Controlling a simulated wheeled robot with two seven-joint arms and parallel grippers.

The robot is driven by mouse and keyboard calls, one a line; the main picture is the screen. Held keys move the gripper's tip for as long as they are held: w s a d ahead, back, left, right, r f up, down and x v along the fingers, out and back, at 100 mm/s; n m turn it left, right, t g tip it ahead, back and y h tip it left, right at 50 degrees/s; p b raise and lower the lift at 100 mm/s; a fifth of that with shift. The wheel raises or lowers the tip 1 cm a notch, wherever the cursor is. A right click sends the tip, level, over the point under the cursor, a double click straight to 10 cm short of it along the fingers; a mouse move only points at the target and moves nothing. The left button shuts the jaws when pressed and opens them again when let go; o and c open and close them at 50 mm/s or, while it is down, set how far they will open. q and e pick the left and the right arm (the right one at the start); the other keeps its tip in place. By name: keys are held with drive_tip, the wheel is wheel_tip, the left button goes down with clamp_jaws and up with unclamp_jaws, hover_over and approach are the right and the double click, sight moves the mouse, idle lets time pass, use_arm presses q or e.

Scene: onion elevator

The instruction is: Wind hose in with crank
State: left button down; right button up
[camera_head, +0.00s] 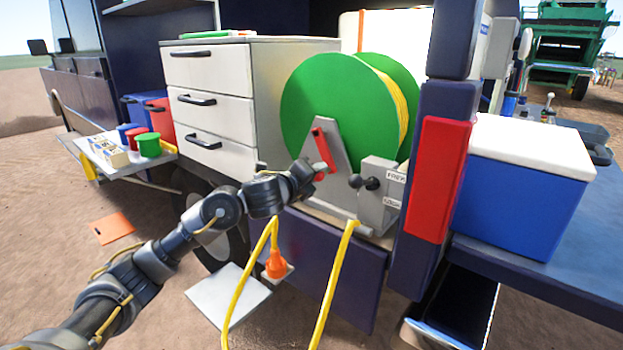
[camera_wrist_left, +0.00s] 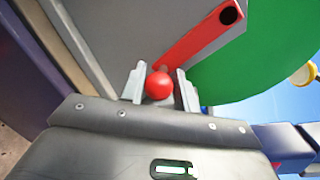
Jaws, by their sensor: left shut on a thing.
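The hose reel (camera_head: 318,98) has a green disc and yellow hose wound on it, and stands in the vehicle's bay. Its red crank arm (camera_head: 323,150) is mounted on a grey bracket in front of the disc. In the left wrist view the crank's red round knob (camera_wrist_left: 159,86) sits between the two fingers of my left gripper (camera_wrist_left: 160,88). My left gripper (camera_head: 318,174) is shut on this knob at the crank's lower end. Yellow hose (camera_head: 333,285) hangs down from below the reel. My right gripper is in neither view.
A grey lock box with a black knob (camera_head: 371,184) stands right of the crank. A red-and-navy post (camera_head: 440,180) and a blue cooler (camera_head: 520,200) are further right. White drawers (camera_head: 212,112) stand left. An orange hose fitting (camera_head: 276,264) hangs below.

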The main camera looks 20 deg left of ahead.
use_arm(q)
drive_tip(key=shift+d+f, duration=0.35)
drive_tip(key=shift+f, duration=0.1)
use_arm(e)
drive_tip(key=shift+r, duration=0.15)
use_arm(q)
drive_tip(key=c, duration=1.5)
unclamp_jaws()
drive_tip(key=o, duration=0.4)
drive_tip(key=shift+w+d+f, duration=0.2)
drive_tip(key=shift+w+d, duration=0.1)
drive_tip(key=shift+w, duration=0.1)
drive_tip(key=shift+s+a+r, duration=0.15)
drive_tip(key=shift+a+r, duration=0.05)
drive_tip(key=shift+a, duration=0.1)
drive_tip(key=shift+s+a+r, duration=0.1)
drive_tip(key=shift+s+a, duration=0.1)
drive_tip(key=shift+s, duration=0.1)
drive_tip(key=p+v, duration=0.1)
drive_tip(key=v, duration=0.9)
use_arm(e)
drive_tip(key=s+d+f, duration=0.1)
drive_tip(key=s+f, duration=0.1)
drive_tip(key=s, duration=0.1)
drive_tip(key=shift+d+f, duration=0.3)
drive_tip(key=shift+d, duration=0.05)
